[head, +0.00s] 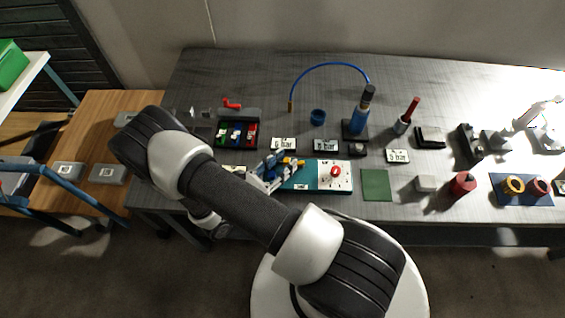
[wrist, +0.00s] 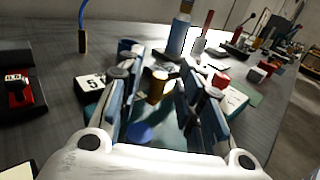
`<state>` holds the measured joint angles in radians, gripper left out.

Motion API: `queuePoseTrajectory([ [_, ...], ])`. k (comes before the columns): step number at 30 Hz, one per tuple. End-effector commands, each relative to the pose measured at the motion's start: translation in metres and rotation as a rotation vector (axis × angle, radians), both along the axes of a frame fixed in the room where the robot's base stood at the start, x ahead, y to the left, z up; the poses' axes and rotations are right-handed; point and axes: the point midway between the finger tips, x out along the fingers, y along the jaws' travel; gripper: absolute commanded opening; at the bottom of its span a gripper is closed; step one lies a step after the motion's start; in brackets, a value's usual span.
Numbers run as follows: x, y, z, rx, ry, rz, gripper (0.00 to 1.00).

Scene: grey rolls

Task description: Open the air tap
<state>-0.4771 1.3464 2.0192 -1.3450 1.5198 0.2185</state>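My gripper (head: 280,169) is open above the left part of a teal board (head: 312,188). In the wrist view its fingers (wrist: 157,76) stand apart, with a gap between them. A small brass-coloured fitting (wrist: 157,87) shows in that gap, beyond or between the fingertips; contact is not visible. A blue round part (wrist: 140,132) shows lower, between the fingers. A white panel (head: 335,183) with a red knob (head: 336,171) is on the board's right part. The red knob also shows right of the fingers in the wrist view (wrist: 220,80). I cannot tell for certain which part is the air tap.
Number cards (head: 283,145) stand behind the board. A tray of coloured parts (head: 237,134) is to the left. A green mat (head: 376,185) lies bare on the right.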

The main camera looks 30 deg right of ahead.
Motion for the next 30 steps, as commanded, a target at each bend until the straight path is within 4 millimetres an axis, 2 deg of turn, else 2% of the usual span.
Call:
queuePoseTrajectory([
  [7, 0.0001, -0.0005, 0.0002, 0.0, 0.0, 0.0, 0.33],
  [22, 0.0001, -0.0003, 0.0001, 0.0, 0.0, 0.0, 0.0],
  [30, 0.0022, -0.0008, -0.0009, 0.0, -0.004, -0.025, 0.0],
])
